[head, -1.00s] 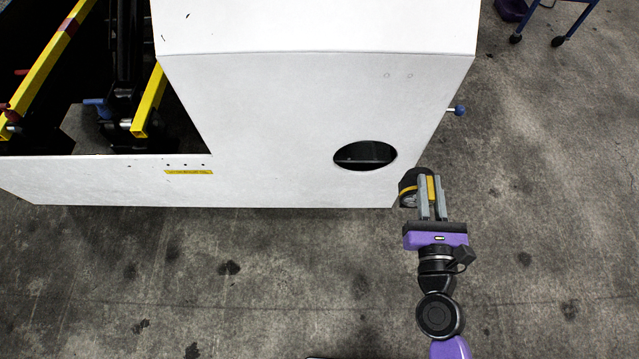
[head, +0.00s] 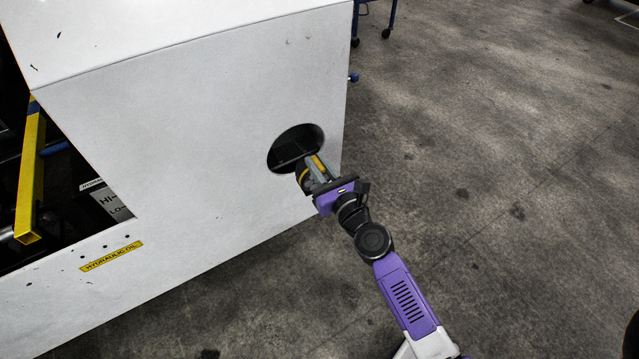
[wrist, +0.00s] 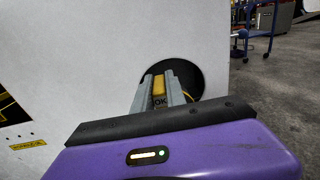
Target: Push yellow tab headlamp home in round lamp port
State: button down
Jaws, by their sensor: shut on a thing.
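The round lamp port (head: 296,148) is a dark round hole in the white panel of the loader. It also shows in the wrist view (wrist: 186,80), behind my fingers. My gripper (head: 314,166) is shut on the yellow tab headlamp (head: 304,178), at the lower right edge of the port. In the wrist view the yellow tab (wrist: 158,88) shows between the two grey fingers. The lamp's front is hidden by my gripper, so I cannot tell whether it touches the port or is inside it.
The white loader body (head: 200,110) fills the left side. A yellow bar (head: 31,180) and a yellow hydraulic oil label (head: 111,257) are at the left. A blue-handled knob (head: 353,78) juts from the right edge.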

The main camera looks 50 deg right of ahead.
jog(key=d+f+b, duration=0.1)
jog(key=f, duration=0.1)
jog(key=w+d+f+b, duration=0.1)
jog(key=d+f, duration=0.1)
jog(key=shift+d+f+b, duration=0.15)
jog(key=shift+d+b, duration=0.15)
jog(key=shift+w+d+f, duration=0.1)
jog(key=shift+w+f, duration=0.1)
jog(key=shift+f, duration=0.1)
jog(key=shift+w+a+r+n+y, duration=0.15)
jog(key=shift+a+n+y, duration=0.2)
jog(key=shift+y, duration=0.25)
jog(key=shift+x, duration=2.7)
jog(key=shift+x, duration=1.5)
jog(key=b+x, duration=0.2)
jog(key=x, duration=0.5)
dwell(1.5)
